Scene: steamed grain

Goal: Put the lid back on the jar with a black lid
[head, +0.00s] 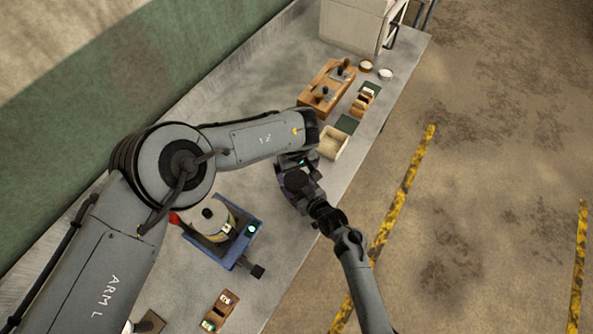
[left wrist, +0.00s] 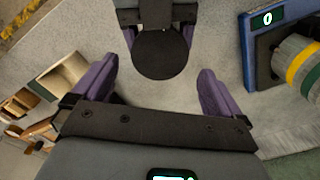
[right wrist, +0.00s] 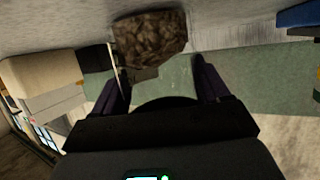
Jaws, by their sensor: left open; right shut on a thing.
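A round black lid (left wrist: 162,55) is held in my right gripper (head: 302,184), whose purple fingers close on its sides. Its dark edge also shows between the fingers in the right wrist view (right wrist: 168,102). My left gripper (left wrist: 156,70) is open and empty, with the lid just beyond its spread purple fingers. In the head view the left fingers are mostly hidden by the arm. A pale jar with yellow and green bands (left wrist: 303,66) sits on a blue device. In the head view the jar (head: 222,226) is left of both grippers; its dark top is too small to read.
The blue device (head: 233,251) has a lit display. A red-tipped item (head: 174,218) is beside it. A wooden rack (head: 326,84), an open pale box (head: 332,144) and small bowls stand farther up the bench. A wooden block (head: 219,309) lies at the near end.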

